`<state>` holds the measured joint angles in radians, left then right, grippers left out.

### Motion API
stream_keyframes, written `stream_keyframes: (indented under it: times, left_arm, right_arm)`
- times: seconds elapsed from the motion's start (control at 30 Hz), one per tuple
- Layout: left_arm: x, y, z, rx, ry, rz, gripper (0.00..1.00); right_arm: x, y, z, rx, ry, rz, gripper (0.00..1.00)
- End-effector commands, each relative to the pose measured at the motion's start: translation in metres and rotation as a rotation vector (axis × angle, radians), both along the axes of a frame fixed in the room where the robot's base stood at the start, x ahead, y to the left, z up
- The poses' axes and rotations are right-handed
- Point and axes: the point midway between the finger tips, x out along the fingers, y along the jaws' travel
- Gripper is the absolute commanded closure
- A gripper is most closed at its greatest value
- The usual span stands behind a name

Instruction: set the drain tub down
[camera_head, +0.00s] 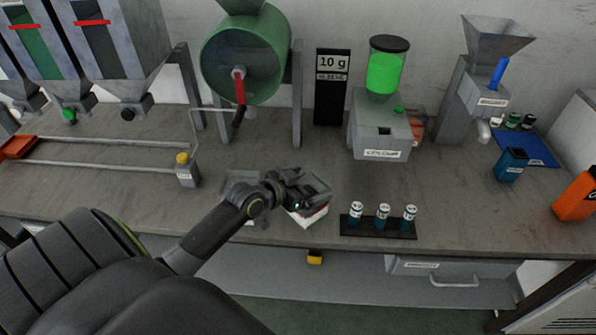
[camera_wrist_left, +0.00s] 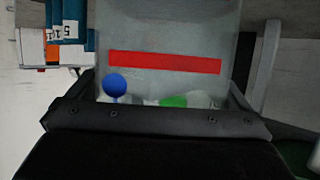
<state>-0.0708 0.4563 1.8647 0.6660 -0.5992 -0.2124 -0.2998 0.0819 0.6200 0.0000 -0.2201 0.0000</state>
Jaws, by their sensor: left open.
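The drain tub (camera_head: 314,214) is a small see-through container with a red stripe, on the bench near its front edge, partly hidden behind my left gripper. In the left wrist view the tub (camera_wrist_left: 165,35) fills the middle, its red band across it. A blue ball (camera_wrist_left: 115,85) and a green piece (camera_wrist_left: 173,101) show low in front of or inside it; I cannot tell which. My left gripper (camera_head: 300,186) is open at the tub, with a dark jaw on each side of it in the wrist view. Contact is not clear. My right gripper is not in view.
A black rack (camera_head: 378,231) with three vials stands just right of the tub. A grey dispenser (camera_head: 381,135) and a black 10 g sign (camera_head: 331,87) stand behind. A green drum (camera_head: 243,60) is at the back left.

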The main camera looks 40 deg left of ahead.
Motion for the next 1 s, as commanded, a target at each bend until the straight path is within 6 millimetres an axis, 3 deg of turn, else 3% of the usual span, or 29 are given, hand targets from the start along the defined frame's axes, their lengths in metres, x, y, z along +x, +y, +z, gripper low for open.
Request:
stream_keyframes:
  times: [0.17, 0.4, 0.6, 1.0]
  left_arm:
    - [-0.019, 0.006, 0.008, 0.005, 0.0, -0.001, 0.0]
    - [-0.065, 0.016, 0.027, 0.008, 0.002, -0.002, 0.0]
    - [-0.093, 0.023, 0.04, 0.005, 0.002, -0.001, 0.0]
    - [-0.108, 0.026, 0.047, -0.001, -0.001, -0.001, 0.0]
  right_arm:
    - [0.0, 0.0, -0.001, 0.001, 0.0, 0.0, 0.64]
    - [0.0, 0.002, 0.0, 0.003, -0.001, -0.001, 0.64]
    - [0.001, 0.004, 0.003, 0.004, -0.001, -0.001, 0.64]
    - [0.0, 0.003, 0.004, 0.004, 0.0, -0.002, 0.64]
